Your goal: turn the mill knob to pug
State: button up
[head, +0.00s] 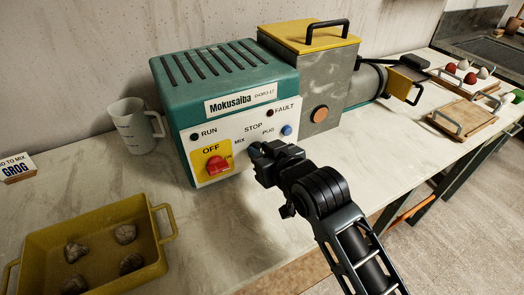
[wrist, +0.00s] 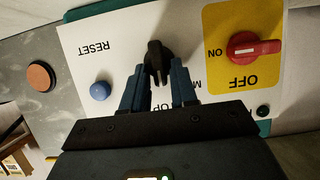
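The mill (head: 225,80) is a teal machine with a white front panel. Its black mode knob (wrist: 157,60) shows in the wrist view, where the panel is upside down; its bar runs roughly in line with the partly covered STOP label. No pointer mark can be made out. In the head view the knob is mostly hidden behind my gripper (head: 260,150); the MIX, STOP and PUG labels show around it. In the wrist view my gripper (wrist: 157,75) is open, with one finger on each side of the knob and visible gaps between.
A red switch (wrist: 254,48) on a yellow OFF plate and a blue button (wrist: 100,91) flank the knob. An orange round button (head: 320,114) is on the grey housing. A jug (head: 132,128) and a yellow tray (head: 100,222) with several lumps stand at left.

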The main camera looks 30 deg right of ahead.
grip_shut()
jog(key=shift+d, duration=0.1)
jog(key=shift+d+f+m+t+y, duration=0.15)
jog(key=shift+d+m+y, duration=0.1)
jog(key=shift+m+y, duration=0.9)
jog(key=shift+d+f+m+t+y, duration=0.15)
jog(key=shift+m+y, duration=0.6)
jog(key=shift+m, duration=0.8)
jog(key=shift+w+r, duration=0.1)
jog(key=shift+r, duration=0.05)
jog(key=shift+o, duration=1.6)
grip_release()
jog(key=shift+o, duration=0.4)
jog(key=shift+d, duration=0.1)
